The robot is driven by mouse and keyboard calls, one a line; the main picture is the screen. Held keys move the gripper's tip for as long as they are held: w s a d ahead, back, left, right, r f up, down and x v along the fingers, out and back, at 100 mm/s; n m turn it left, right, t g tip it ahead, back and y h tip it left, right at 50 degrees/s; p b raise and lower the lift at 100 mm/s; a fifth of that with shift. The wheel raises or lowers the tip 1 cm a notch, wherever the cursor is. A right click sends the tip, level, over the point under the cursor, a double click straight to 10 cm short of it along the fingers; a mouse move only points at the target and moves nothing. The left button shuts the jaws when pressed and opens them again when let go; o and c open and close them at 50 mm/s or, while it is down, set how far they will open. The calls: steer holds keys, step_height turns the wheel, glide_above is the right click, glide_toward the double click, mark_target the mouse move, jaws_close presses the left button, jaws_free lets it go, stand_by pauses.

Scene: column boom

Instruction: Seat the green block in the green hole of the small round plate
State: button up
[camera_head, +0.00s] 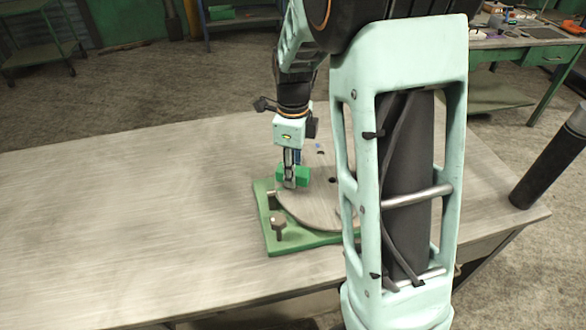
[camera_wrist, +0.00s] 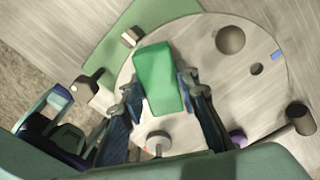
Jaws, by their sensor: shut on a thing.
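The green block (camera_wrist: 158,80) is a bright, oblong block held between the two fingers of my gripper (camera_wrist: 160,92) in the wrist view. In the head view the green block (camera_head: 303,174) shows beside the fingertips of my gripper (camera_head: 290,182), over the far left part of the plate. The small round plate (camera_head: 312,207) is grey and lies on a green base. In the wrist view the plate (camera_wrist: 212,85) shows a large round dark spot and a smaller dark hole. I cannot make out a green hole. Whether the block touches the plate is unclear.
The green base (camera_head: 291,240) carries a knob (camera_head: 278,225) at its front left corner. A dark post (camera_wrist: 300,118) stands by the plate's edge in the wrist view. My arm hides the plate's right side in the head view. The table (camera_head: 130,220) is bare on the left.

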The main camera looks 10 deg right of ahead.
steer(key=shift+f+b, duration=0.85)
steer(key=shift+f, duration=0.55)
steer(key=o, duration=0.9)
steer(key=shift+r+p, duration=3.15)
steer(key=shift+r, duration=0.6)
